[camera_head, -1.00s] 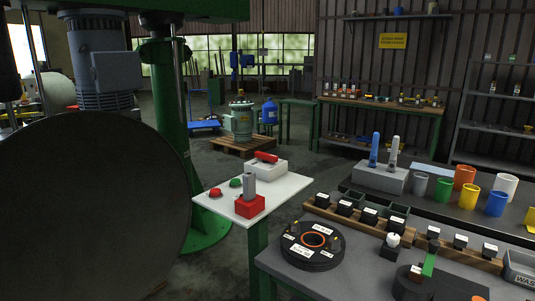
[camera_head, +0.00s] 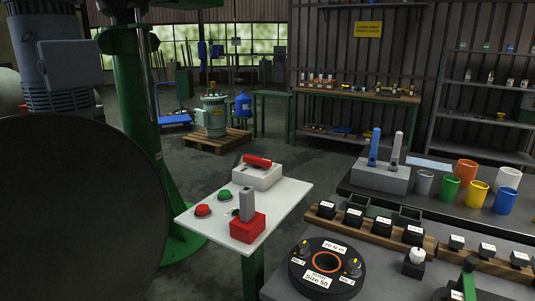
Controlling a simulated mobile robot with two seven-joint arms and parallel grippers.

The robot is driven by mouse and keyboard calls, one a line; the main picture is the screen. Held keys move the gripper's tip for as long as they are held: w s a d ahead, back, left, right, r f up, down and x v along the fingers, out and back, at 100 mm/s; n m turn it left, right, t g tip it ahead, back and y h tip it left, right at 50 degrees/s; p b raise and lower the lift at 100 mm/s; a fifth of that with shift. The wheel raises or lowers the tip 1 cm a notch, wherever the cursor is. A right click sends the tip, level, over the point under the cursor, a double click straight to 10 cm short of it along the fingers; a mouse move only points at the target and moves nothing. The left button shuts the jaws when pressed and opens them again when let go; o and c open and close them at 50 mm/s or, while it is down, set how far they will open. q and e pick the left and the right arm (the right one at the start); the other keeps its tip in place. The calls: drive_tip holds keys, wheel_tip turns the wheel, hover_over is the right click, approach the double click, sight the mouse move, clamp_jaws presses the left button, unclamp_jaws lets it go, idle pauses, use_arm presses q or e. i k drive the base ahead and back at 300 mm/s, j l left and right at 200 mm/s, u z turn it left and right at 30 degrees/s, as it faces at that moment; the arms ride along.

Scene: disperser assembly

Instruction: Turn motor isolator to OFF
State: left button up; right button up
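A small white table (camera_head: 290,192) stands in the middle of the view. On its far part sits a pale box with a red handle (camera_head: 258,161), which looks like the motor isolator (camera_head: 258,178); the red handle lies across its top. Nearer are a red button (camera_head: 203,210), a green button (camera_head: 225,195) and a small dark knob between them and a red block (camera_head: 248,228) with an upright grey part (camera_head: 247,204). Any marking for ON or OFF is too small to read. Neither of my grippers is in view.
A large dark round disc (camera_head: 80,210) and a green column (camera_head: 142,110) fill the left. At the right, a dark workbench (camera_head: 400,290) holds a black ring fixture (camera_head: 327,268), labelled black blocks and coloured cups (camera_head: 475,194). Open floor lies behind the white table.

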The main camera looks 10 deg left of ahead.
sight(259, 163)
drive_tip(key=i+j+z, duration=0.25)
drive_tip(key=j, duration=0.15)
drive_tip(key=i+j+z, duration=0.25)
drive_tip(key=j, duration=0.2)
drive_tip(key=i+j+z, duration=0.1)
drive_tip(key=j+z, duration=0.15)
drive_tip(key=j, duration=0.2)
drive_tip(key=i+j+z, duration=0.25)
drive_tip(key=j, duration=0.25)
drive_tip(key=j+z, duration=0.2)
drive_tip(key=j, duration=0.25)
drive_tip(key=j+z, duration=0.25)
drive_tip(key=j, duration=0.3)
drive_tip(key=i+j, duration=0.1)
drive_tip(key=j, duration=0.3)
drive_tip(key=i+j+z, duration=0.15)
drive_tip(key=j, duration=0.3)
drive_tip(key=k+l, duration=0.15)
drive_tip(key=l, duration=0.2)
drive_tip(key=k+l, duration=0.1)
drive_tip(key=l, duration=0.2)
drive_tip(key=k+l, duration=0.15)
drive_tip(key=l, duration=0.2)
drive_tip(key=k+l+z, duration=0.1)
drive_tip(key=l, duration=0.25)
